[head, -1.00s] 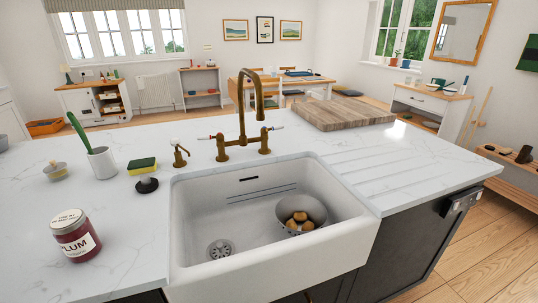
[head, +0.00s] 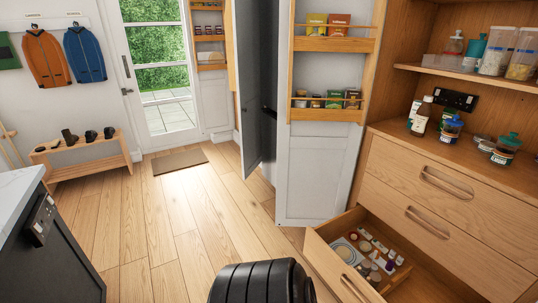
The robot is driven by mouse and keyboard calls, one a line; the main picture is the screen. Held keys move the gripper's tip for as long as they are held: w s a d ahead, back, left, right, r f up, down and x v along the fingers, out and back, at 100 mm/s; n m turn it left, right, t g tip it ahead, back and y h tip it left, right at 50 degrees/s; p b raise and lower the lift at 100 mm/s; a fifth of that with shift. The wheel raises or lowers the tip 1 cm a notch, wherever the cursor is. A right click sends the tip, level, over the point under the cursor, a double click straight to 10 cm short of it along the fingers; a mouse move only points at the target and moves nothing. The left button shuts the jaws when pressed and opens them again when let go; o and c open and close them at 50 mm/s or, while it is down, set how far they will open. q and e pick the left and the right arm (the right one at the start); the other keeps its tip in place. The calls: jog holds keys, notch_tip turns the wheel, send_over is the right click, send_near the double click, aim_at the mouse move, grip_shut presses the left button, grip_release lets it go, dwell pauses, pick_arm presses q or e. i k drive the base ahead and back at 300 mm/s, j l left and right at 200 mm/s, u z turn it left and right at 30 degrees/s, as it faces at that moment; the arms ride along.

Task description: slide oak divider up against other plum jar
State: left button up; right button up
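I cannot make out an oak divider or a plum jar for certain. A white pantry door with wooden racks stands open at the centre. Its lower rack (head: 328,115) holds several small jars (head: 316,101) on the left and packets (head: 343,99) on the right. The jar labels are too small to read. Its upper rack (head: 332,44) holds a yellow packet (head: 316,23) and a red packet (head: 339,24). Another rack (head: 212,68) on the door farther left also holds small items. Neither of my grippers shows.
An open drawer (head: 324,253) with small containers juts out at the lower right. Shelves above hold bottles (head: 420,116) and tubs (head: 496,52). A bench (head: 90,155) with shoes stands at the left. The wooden floor (head: 172,225) between the dark island and the pantry is clear.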

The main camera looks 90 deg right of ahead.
aim_at(399, 277)
jog(key=z, duration=4.15)
jog(key=i+j+u, duration=0.2)
jog(key=i+u, duration=0.7)
